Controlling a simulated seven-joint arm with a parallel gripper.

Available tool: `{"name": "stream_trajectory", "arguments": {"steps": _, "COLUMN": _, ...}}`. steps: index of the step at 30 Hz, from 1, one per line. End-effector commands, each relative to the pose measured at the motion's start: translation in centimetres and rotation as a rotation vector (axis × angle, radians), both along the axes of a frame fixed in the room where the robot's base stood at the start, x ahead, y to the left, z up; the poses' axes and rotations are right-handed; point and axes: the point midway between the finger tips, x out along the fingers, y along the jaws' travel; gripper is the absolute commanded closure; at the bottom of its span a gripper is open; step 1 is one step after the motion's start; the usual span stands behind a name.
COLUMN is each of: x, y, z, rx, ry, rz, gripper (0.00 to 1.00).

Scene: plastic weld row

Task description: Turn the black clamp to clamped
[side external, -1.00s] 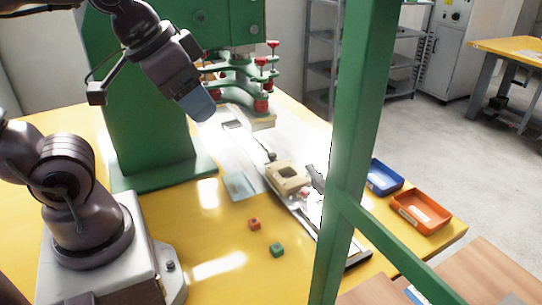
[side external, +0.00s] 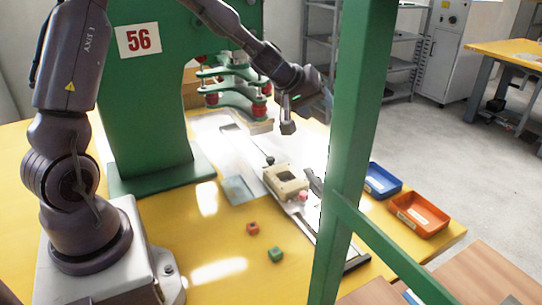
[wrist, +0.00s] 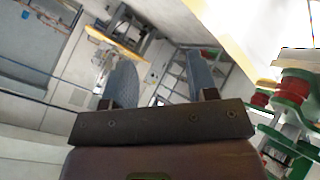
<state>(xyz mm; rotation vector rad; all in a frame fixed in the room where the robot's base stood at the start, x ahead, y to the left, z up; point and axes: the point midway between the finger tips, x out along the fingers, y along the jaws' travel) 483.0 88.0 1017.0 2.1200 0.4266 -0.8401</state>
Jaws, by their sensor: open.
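A dark clamp (side external: 314,182) stands at the right edge of the beige block-shaped fixture (side external: 287,183), partly against the green post; whether it is clamped cannot be told. A small black knob (side external: 270,160) sits at the fixture's far left side. My gripper (side external: 322,98) is up in the air beyond and above the fixture, well apart from it and partly hidden by the green post. In the wrist view my gripper (wrist: 161,75) has two blue-grey fingers spread apart with nothing between them. The clamp is not visible in that view.
A green post (side external: 352,120) crosses the foreground. The green press (side external: 150,100) with red-fitted arms (side external: 235,100) stands behind. Orange (side external: 252,228) and green (side external: 276,254) cubes lie on the yellow table. Blue (side external: 382,181) and orange (side external: 419,215) trays are at right.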

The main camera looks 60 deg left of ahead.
Motion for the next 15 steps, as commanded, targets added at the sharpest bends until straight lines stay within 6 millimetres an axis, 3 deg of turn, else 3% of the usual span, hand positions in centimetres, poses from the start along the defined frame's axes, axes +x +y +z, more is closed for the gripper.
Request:
{"name": "stream_trajectory", "arguments": {"steps": 1, "x": 1.0, "y": 2.4, "z": -1.9, "rx": -0.009, "ry": 0.013, "rz": 0.120, "gripper": 0.47}}
{"name": "stream_trajectory", "arguments": {"steps": 3, "x": 1.6, "y": 5.3, "z": -4.1, "rx": -0.001, "ry": 0.058, "rz": 0.279, "gripper": 0.47}}
{"name": "stream_trajectory", "arguments": {"steps": 6, "x": 0.8, "y": 8.3, "z": -7.1, "rx": 0.012, "ry": 0.184, "rz": 0.471, "gripper": 0.47}}
{"name": "stream_trajectory", "arguments": {"steps": 9, "x": -0.8, "y": 9.1, "z": -8.9, "rx": 0.027, "ry": 0.343, "rz": 0.581, "gripper": 0.47}}
{"name": "stream_trajectory", "arguments": {"steps": 15, "x": -4.0, "y": 9.3, "z": -8.7, "rx": 0.093, "ry": 0.586, "rz": 0.615, "gripper": 0.47}}
